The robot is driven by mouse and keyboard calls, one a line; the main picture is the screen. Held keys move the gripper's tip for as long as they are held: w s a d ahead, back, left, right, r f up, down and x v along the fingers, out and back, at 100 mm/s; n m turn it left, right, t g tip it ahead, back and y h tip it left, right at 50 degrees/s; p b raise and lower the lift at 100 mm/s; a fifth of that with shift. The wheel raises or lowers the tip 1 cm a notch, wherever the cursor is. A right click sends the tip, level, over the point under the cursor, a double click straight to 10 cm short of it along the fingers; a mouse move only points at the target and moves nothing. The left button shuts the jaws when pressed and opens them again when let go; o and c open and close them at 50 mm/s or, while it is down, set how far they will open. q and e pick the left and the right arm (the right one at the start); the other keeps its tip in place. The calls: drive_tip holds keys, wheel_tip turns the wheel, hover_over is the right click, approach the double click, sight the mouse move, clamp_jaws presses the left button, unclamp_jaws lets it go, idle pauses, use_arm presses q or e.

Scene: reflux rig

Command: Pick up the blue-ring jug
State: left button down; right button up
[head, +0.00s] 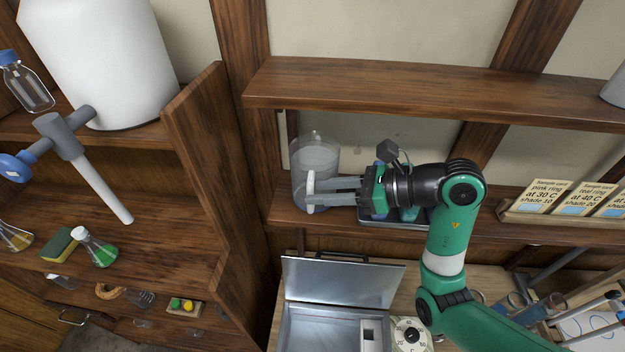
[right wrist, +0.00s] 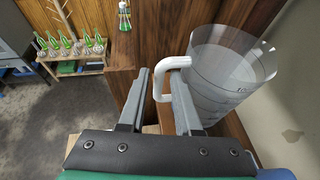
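A clear jug (head: 316,160) with a white handle stands upright on the wooden shelf, left of my right gripper (head: 314,191). No blue ring can be made out on it. In the right wrist view the jug (right wrist: 222,80) is at the upper right, with scale marks on its wall. Its white handle (right wrist: 163,84) lies between the two fingers of my right gripper (right wrist: 160,80). The fingers are spread, one on each side of the handle, and a small gap shows. My left gripper is in neither view.
A shelf board (head: 430,95) runs above the jug. An upright wooden panel (head: 215,150) stands to its left. A tray (head: 375,219) sits under my gripper, partly hidden. An open metal box (head: 340,280) is below. Sample cards (head: 545,195) stand at right.

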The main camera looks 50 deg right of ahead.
sight(296, 193)
drive_tip(key=x, duration=0.6)
drive_tip(key=shift+s, duration=0.1)
clamp_jaws()
drive_tip(key=shift+r, duration=0.1)
idle(1.0)
drive_tip(key=shift+r, duration=0.1)
